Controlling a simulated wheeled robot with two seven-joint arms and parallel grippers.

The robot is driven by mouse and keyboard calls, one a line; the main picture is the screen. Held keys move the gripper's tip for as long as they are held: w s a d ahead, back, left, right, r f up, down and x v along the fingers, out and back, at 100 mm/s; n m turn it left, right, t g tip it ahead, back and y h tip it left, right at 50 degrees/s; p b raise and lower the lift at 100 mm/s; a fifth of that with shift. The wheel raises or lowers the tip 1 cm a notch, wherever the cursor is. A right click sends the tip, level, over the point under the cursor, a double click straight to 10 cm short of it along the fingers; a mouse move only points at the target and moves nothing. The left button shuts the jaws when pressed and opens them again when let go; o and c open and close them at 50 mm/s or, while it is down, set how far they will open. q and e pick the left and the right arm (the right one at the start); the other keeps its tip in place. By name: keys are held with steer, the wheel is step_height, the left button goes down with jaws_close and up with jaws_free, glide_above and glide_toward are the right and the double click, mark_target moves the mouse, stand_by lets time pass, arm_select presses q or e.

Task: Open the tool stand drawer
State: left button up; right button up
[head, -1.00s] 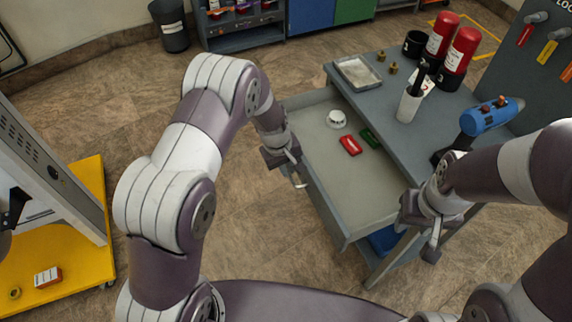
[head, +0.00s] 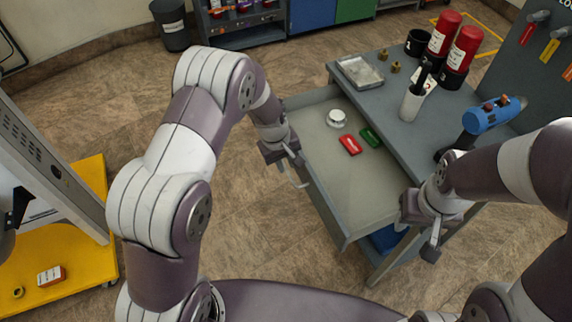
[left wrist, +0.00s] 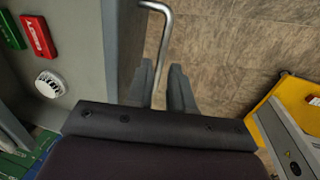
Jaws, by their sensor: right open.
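The grey tool stand (head: 385,125) has its drawer (head: 350,195) pulled well out, with the inside showing. A bent metal handle (left wrist: 165,30) sits on the drawer front; it also shows in the head view (head: 303,184). My left gripper (left wrist: 165,78) is at the handle, its two fingers on either side of the bar. A gap shows on one side of the bar, so it looks open around the handle. My right gripper (head: 432,243) is open and empty, near the drawer's near right corner.
In the drawer lie a white round item (head: 336,118), a red item (head: 350,145) and a green item (head: 370,137). The stand top holds a tray (head: 360,73), red cylinders (head: 463,50) and a blue tool (head: 493,115). A yellow platform (head: 85,250) is at left; the floor between is clear.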

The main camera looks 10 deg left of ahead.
arm_select(q)
step_height(320, 180, up, 10)
steer(key=s+a, duration=0.1)
steer(key=shift+a, duration=0.3)
steer(key=s+a+r+m+p, duration=0.2)
steer(key=s+r, duration=0.1)
steer(key=s, duration=0.3)
steer(key=s+a+r+m+y+p, duration=0.1)
steer(key=s+a+r+m, duration=0.1)
steer(key=s, duration=0.4)
steer(key=s+a+r+m+p, duration=0.2)
steer(key=s+r+m, duration=0.1)
steer(key=s, duration=0.3)
steer(key=shift+r+y+p, duration=0.3)
steer(key=shift+r+y, duration=0.1)
steer(key=shift+r, duration=0.35)
steer(key=shift+s+a, duration=0.1)
steer(key=shift+s, duration=0.05)
